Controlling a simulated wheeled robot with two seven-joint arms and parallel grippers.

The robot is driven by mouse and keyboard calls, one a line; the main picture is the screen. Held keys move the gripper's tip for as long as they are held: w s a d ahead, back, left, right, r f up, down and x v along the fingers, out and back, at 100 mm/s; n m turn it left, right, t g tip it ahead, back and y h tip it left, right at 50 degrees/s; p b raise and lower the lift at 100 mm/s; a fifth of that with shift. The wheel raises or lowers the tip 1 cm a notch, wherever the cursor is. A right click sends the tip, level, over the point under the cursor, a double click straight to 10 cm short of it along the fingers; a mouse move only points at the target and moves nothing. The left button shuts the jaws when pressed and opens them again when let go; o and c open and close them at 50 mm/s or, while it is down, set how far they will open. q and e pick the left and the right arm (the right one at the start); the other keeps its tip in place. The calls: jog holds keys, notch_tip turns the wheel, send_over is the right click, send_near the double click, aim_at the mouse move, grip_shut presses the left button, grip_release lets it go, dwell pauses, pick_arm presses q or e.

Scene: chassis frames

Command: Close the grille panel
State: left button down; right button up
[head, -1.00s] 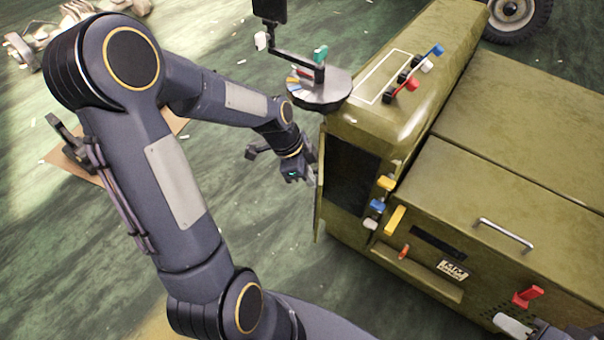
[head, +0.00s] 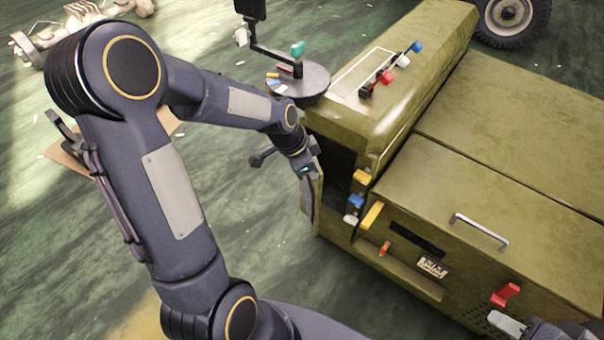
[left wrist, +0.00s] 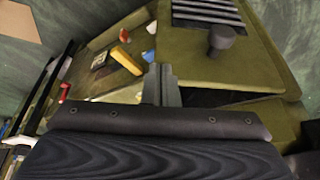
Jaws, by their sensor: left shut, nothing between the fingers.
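The grille panel is olive green with black slats, and it stands open at the near-left end of the green machine. In the head view the panel (head: 319,207) shows nearly edge-on, beside a dark opening. In the left wrist view the panel (left wrist: 262,52) fills the upper right, with a dark round knob (left wrist: 222,38) below its slats. My left gripper (head: 309,212) is shut and empty, close against the panel; I cannot tell if it touches. Its fingers (left wrist: 161,80) reach up in the left wrist view. My right gripper (head: 508,324) is only partly in view.
The green machine (head: 490,180) takes up the right side, with coloured levers, a silver handle (head: 480,231) and a red handle (head: 505,294). A round tray (head: 298,85) on its far corner stands close to my left forearm. The floor left of the panel is clear.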

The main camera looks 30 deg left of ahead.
aim_at(351, 154)
pick_arm(q)
jog(key=shift+n+y, duration=0.3)
jog(key=shift+n, duration=0.5)
jog(key=w+d, duration=0.2)
jog(key=w, duration=0.1)
jog(key=w+d, duration=0.2)
jog(key=w, duration=0.1)
jog(key=w+d, duration=0.2)
jog(key=w, duration=0.1)
jog(key=shift+w+d, duration=0.2)
jog(key=shift+w+d+r+t, duration=0.1)
jog(key=shift+t, duration=0.2)
pick_arm(e)
jog(key=shift+s, duration=0.1)
